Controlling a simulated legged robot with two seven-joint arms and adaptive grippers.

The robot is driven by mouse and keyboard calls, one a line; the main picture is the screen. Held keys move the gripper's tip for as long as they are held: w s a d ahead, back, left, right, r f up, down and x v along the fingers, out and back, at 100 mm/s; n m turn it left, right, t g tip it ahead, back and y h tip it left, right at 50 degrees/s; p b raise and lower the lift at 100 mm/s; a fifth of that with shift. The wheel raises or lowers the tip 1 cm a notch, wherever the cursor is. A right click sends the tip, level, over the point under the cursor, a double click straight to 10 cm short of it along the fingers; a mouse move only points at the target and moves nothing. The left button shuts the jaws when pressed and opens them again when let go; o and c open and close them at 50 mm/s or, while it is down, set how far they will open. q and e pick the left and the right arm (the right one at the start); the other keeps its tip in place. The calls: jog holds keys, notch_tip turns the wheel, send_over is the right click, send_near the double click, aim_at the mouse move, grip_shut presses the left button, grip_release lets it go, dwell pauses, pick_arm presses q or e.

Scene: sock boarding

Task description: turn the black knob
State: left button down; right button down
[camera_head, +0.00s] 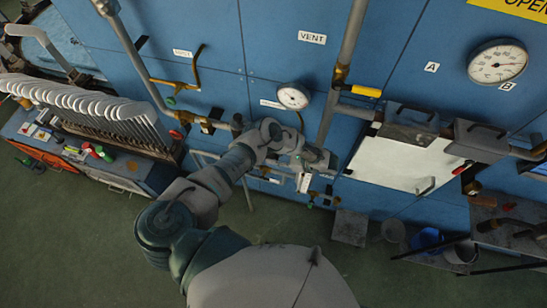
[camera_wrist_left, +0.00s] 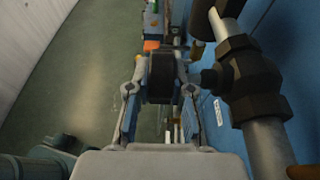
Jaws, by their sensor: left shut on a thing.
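The black knob (camera_wrist_left: 162,78) shows in the left wrist view, between the two fingers of my left gripper (camera_wrist_left: 163,92). The gripper is shut on it, one finger on each side. A dark pipe valve body stands just to the right of the knob. In the head view my left gripper (camera_head: 318,160) is at the blue panel, below the small round gauge (camera_head: 293,96). There the knob cannot be made out behind the gripper. My right gripper is not in view.
Thick grey pipes (camera_head: 348,50) run down the blue panel close to my left gripper. A white panel with a handle (camera_head: 392,163) is to its right. A rack of white sock boards (camera_head: 85,105) stands at the left. Green floor (camera_head: 110,235) is open below.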

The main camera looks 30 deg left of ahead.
pick_arm(q)
jog(key=shift+d+f+y, duration=0.1)
jog(key=shift+f+y, duration=0.1)
jog(key=shift+y, duration=0.2)
jog(key=c, duration=1)
grip_release()
jog(key=shift+c, duration=0.2)
jog(key=shift+w, duration=0.15)
jog(key=shift+d, duration=0.1)
jog(key=v, duration=0.7)
jog(key=shift+d, duration=0.35)
jog(key=shift+w+a+f, duration=0.1)
jog(key=shift+a, duration=0.05)
